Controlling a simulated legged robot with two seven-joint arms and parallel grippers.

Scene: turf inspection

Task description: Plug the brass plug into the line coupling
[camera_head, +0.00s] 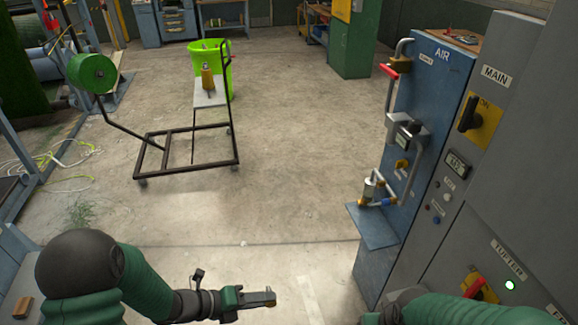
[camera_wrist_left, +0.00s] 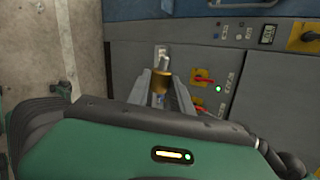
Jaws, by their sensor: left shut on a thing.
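My left gripper (camera_head: 268,298) is low in the front middle of the head view, pointing right, over bare floor. In the left wrist view its fingers are shut on the brass plug (camera_wrist_left: 161,82), a brass body with a silvery end. The plug is mostly hidden by the fingers in the head view. A metal fitting with brass and blue ends (camera_head: 376,191), which looks like the line coupling, sits by the small ledge of the blue AIR cabinet. The held plug is well apart from it. My right forearm enters at bottom right; its fingertips are out of view.
The blue AIR cabinet (camera_head: 432,95) and grey panel (camera_head: 515,150) with switches stand at the right. A ledge (camera_head: 371,228) juts from the cabinet. A dark-framed cart (camera_head: 190,166) stands at back left. Concrete floor (camera_head: 290,170) between them is clear.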

